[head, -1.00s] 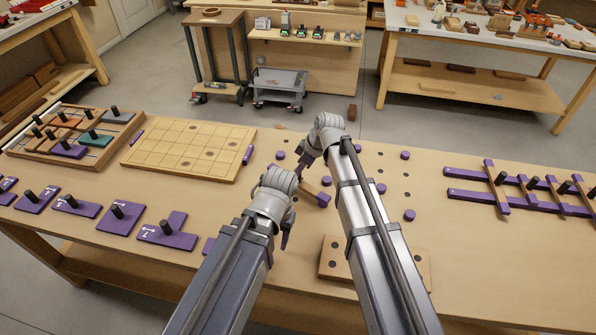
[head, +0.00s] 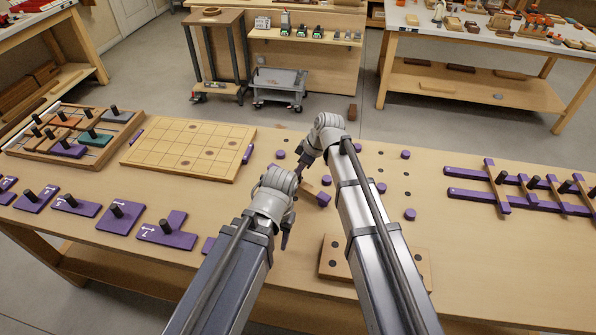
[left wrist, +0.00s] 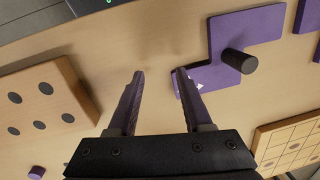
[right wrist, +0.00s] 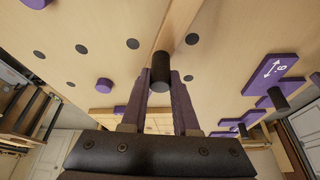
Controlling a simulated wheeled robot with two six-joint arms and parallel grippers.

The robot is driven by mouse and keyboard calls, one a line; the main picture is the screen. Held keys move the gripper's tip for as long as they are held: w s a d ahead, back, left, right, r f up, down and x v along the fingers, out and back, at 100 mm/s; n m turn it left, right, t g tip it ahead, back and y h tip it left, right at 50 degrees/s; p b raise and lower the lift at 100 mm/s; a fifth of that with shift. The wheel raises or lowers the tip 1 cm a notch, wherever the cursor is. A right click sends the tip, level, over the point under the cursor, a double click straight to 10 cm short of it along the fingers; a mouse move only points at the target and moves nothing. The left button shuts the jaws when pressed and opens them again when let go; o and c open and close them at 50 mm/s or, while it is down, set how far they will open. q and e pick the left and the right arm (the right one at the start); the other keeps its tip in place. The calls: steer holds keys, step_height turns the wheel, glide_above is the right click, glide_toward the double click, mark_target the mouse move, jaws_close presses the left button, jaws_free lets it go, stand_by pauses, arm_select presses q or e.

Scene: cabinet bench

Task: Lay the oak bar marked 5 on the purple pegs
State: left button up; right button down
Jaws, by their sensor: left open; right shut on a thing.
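No number shows on this bar. The bar is over the bench among the purple pegs; I cannot tell whether it touches any. Purple pegs show in the head view (head: 410,215) and the right wrist view (right wrist: 105,84). My left gripper (head: 285,238) is open and empty over the front of the bench, beside a purple plate with a black knob (left wrist: 238,28).
A rack of purple rails (head: 470,196) with several knobbed oak bars lies at the right. A wooden block with dark holes (head: 335,268) is at the front, partly behind my right arm. A gridded board (head: 190,150) and a row of purple plates (head: 118,213) lie left.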

steer(key=shift+c, duration=1)
jaws_free()
arm_select(q)
steer(key=shift+r, duration=0.1)
arm_select(e)
steer(key=shift+r, duration=0.1)
arm_select(q)
step_height(320, 180, up, 8)
steer(key=p, duration=0.8)
arm_select(e)
steer(key=shift+r, duration=3.9)
